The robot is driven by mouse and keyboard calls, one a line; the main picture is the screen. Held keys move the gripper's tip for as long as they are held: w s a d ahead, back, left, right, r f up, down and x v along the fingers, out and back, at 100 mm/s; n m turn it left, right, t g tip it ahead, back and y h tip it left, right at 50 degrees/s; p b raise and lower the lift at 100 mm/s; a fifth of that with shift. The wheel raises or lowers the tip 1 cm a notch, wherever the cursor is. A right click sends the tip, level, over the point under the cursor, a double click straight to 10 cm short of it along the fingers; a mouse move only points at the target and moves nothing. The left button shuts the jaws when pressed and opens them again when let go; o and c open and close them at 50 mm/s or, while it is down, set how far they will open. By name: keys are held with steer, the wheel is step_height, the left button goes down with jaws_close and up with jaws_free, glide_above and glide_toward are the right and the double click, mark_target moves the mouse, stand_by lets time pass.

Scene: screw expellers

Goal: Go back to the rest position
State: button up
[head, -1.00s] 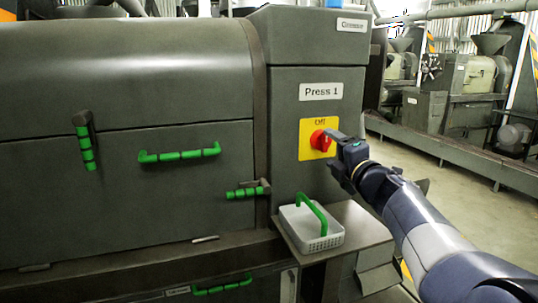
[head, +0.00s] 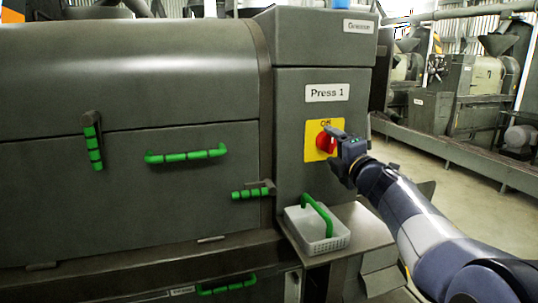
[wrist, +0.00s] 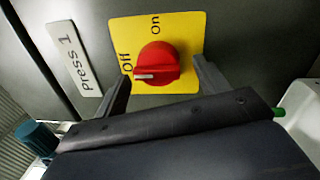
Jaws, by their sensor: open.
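My gripper (head: 338,150) is in front of the red rotary switch (head: 323,142) on the yellow plate (head: 311,148) of the Press 1 cabinet. In the wrist view my gripper (wrist: 163,85) is open, with one finger on each side of the red switch (wrist: 157,62). Whether the fingers touch it cannot be told. The white mark on the knob points toward the word "Off" on the yellow plate (wrist: 185,25). My arm reaches in from the lower right of the head view.
A white basket (head: 329,243) with a green handle stands on a ledge below the switch. Green-handled latches and a green bar handle (head: 186,156) stick out from the press cover at left. Other machines (head: 470,95) stand beyond open floor at right.

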steer(key=r+v, duration=0.1)
steer(key=v, duration=0.9)
steer(key=x, duration=0.7)
steer(key=f+x, duration=0.1)
steer(key=x, duration=0.3)
steer(key=shift+w+a, duration=0.15)
steer(key=shift+w, duration=0.25)
steer(key=shift+r+m+p, duration=0.25)
steer(key=shift+m+p, duration=0.45)
steer(key=shift+p, duration=0.05)
steer(key=m, duration=0.1)
steer(key=m+p, duration=0.1)
steer(key=m, duration=0.1)
steer(key=shift+s+r+h+p, duration=0.1)
steer(key=shift+s+h+p, duration=0.1)
steer(key=shift+h+p, duration=0.1)
steer(key=m+p, duration=0.4)
steer(key=m, duration=0.2)
steer(key=shift+r+h, duration=0.1)
steer(key=shift+h, duration=0.3)
steer(key=m+p, duration=0.4)
steer(key=shift+m+p, duration=0.3)
steer(key=shift+m, duration=0.1)
steer(key=m+p, duration=0.3)
steer(key=p, duration=0.1)
steer(key=shift+m, duration=0.4)
steer(key=shift+s, duration=0.3)
steer(key=shift+s+d, duration=0.1)
steer(key=shift+d, duration=0.1)
